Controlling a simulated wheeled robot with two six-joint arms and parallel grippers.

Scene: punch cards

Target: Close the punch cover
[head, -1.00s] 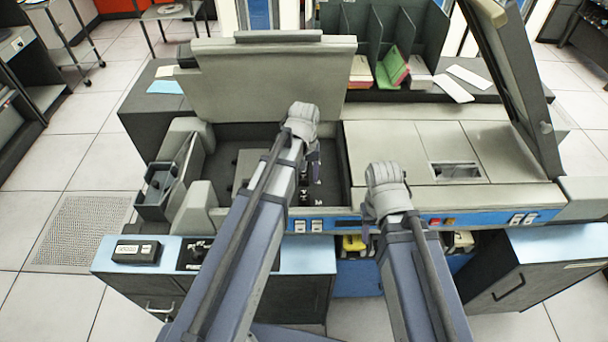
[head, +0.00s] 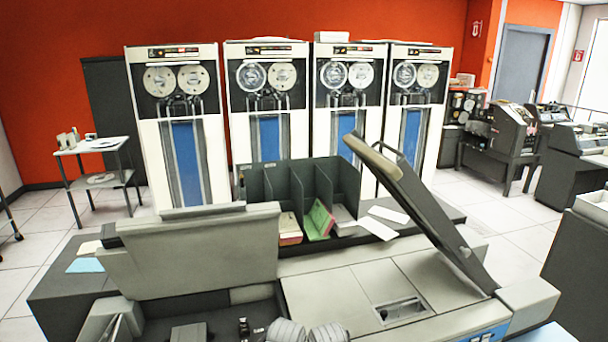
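The punch machine (head: 345,290) fills the lower middle of the head view. A wide grey cover (head: 190,258) stands raised at its left, behind an open dark well. I take this for the punch cover. A long dark panel (head: 425,205) leans up at a slant on the right side of the machine. My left gripper (head: 285,331) and my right gripper (head: 328,333) show only as grey rounded tops at the bottom edge, close together in front of the well. Both appear apart from the cover. Their fingers are hidden or out of frame.
A dark divided card rack (head: 295,190) with card stacks stands behind the machine. Loose white cards (head: 378,228) lie beside it. Several tape cabinets (head: 265,110) line the red wall. A small white table (head: 95,145) stands at left.

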